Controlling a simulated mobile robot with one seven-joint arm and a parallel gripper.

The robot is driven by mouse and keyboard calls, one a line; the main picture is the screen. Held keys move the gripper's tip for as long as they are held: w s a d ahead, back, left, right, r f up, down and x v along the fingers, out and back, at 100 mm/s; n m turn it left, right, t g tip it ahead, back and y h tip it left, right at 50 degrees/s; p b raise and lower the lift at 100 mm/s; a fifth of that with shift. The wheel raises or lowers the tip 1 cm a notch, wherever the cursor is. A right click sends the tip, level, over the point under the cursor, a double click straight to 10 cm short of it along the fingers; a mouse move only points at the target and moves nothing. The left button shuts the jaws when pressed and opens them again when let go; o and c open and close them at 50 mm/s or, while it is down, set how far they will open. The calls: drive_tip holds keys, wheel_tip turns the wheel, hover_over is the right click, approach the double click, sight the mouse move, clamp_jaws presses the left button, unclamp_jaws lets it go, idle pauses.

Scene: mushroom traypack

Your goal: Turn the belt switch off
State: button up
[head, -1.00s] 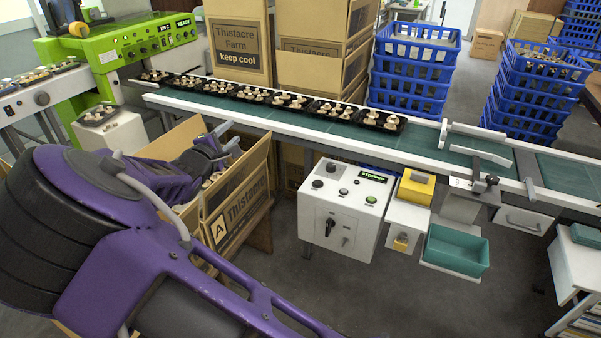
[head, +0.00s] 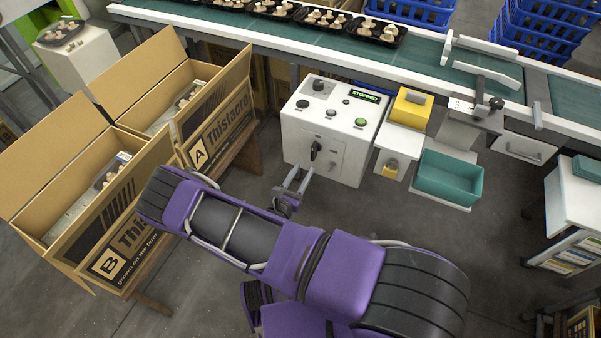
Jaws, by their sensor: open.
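The white control box (head: 330,130) hangs under the front of the conveyor, at the upper middle of the head view. A black rotary switch (head: 315,150) sits on its front face, with a smaller switch or key (head: 335,156) to its right. The sloping top has a dark knob, small buttons, a green button (head: 361,122) and a display (head: 364,96) that seems to read STOPPED. My gripper (head: 294,182) is open and empty, just in front of and below the box's lower left corner, apart from the switch.
Open cartons A (head: 222,125) and B (head: 128,240) stand on the left. A yellow box (head: 411,108) and a teal bin (head: 450,178) are to the right of the control box. Trays of mushrooms (head: 379,30) sit on the belt (head: 420,50).

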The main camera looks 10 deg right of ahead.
sight(312, 155)
drive_tip(key=shift+b+x, duration=0.55)
drive_tip(key=shift+x, duration=2.95)
clamp_jaws()
drive_tip(key=m+p, duration=0.1)
drive_tip(key=m, duration=0.2)
drive_tip(key=shift+r+m, duration=0.1)
drive_tip(key=shift+m, duration=0.3)
drive_tip(key=m+p, duration=0.1)
drive_tip(key=m, duration=0.2)
